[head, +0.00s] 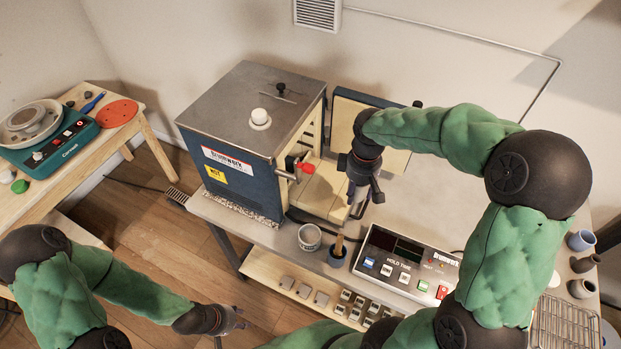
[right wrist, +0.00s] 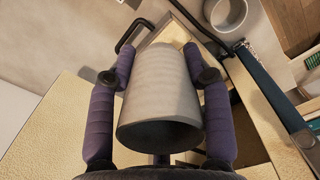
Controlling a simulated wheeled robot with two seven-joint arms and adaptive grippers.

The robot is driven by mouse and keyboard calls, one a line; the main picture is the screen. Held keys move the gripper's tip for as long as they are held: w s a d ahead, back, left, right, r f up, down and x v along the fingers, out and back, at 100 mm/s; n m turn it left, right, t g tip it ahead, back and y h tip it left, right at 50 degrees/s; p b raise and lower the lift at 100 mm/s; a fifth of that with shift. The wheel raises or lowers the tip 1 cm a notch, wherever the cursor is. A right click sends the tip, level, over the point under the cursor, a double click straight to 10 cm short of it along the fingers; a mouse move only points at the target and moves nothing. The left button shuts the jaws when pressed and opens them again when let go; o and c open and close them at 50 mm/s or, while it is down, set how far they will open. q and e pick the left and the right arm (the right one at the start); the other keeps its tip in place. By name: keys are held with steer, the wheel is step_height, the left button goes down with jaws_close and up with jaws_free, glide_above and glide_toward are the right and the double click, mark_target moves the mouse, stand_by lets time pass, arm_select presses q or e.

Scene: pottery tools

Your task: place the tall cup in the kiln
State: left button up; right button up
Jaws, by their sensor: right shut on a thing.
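The kiln (head: 240,170) is a blue box with a grey metal top, standing on the bench. Its door (head: 345,104) is swung open and its pale lining shows. My right gripper (head: 362,200) is in front of the kiln's open side, beside the door. In the right wrist view my right gripper (right wrist: 160,78) is shut around the tall cup (right wrist: 160,90), a pale grey tapering cup with a dark end toward the camera. In the head view the cup is mostly hidden by the gripper. My left gripper (head: 240,318) is low at the left, away from the kiln; its fingers are too small to read.
A red-tipped handle (head: 304,168) sticks out from the kiln. Several small pots and a wire rack (head: 562,325) are at right.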

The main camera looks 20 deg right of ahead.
steer(key=w+f, duration=0.4)
steer(key=w, duration=0.5)
glide_above(332, 188)
steer(key=f, duration=0.5)
steer(key=shift+s+b, duration=0.3)
steer(key=shift+w+f, duration=0.2)
steer(key=shift+f, duration=0.1)
steer(key=shift+w+f, duration=0.1)
steer(key=shift+f, duration=1.5)
steer(key=shift+f, duration=0.1)
steer(key=shift+f, duration=0.15)
steer(key=o, duration=1.2)
